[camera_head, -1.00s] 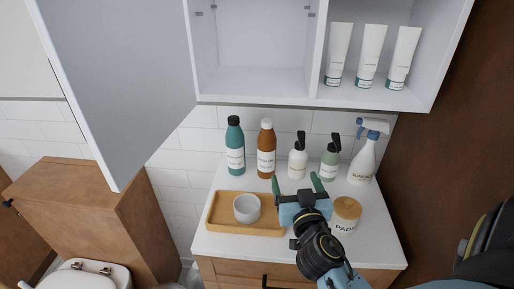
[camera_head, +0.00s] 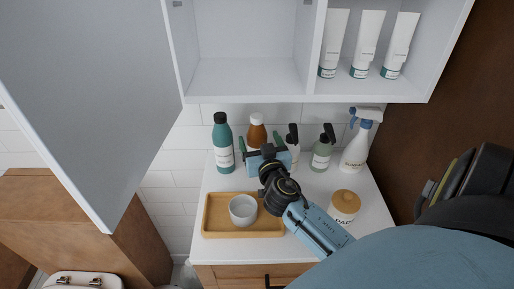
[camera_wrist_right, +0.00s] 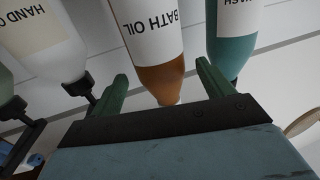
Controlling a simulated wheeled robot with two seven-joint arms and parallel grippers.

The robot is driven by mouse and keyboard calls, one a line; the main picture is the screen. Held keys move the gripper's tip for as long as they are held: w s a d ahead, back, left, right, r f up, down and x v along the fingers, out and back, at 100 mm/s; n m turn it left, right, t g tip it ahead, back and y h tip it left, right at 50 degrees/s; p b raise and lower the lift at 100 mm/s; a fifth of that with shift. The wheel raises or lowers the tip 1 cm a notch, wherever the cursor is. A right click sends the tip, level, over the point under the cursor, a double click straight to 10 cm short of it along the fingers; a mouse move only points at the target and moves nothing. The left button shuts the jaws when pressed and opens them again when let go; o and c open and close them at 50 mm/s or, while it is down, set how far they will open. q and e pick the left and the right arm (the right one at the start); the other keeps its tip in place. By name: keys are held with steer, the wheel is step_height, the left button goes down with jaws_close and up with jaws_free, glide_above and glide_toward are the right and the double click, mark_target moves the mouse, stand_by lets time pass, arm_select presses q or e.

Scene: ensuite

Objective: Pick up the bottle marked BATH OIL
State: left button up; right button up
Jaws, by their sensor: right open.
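The brown BATH OIL bottle (camera_head: 257,131) stands at the back of the white counter, partly hidden by my right gripper (camera_head: 261,146). In the right wrist view the bottle (camera_wrist_right: 160,77) appears upside down, its label reading BATH OIL, between the two green fingers of the gripper (camera_wrist_right: 161,75). The gripper is open, with a visible gap on each side of the bottle; I cannot tell how far the fingers reach around it. My left gripper is not in view.
A teal bottle (camera_head: 222,146) stands left of it; a white pump bottle (camera_head: 293,151), a green pump bottle (camera_head: 321,154) and a spray bottle (camera_head: 355,152) stand right. A cabinet (camera_head: 250,80) hangs above.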

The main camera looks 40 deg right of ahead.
steer(key=shift+p+x, duration=0.45)
steer(key=shift+x, duration=1.9)
steer(key=shift+f, duration=0.1)
jaws_close()
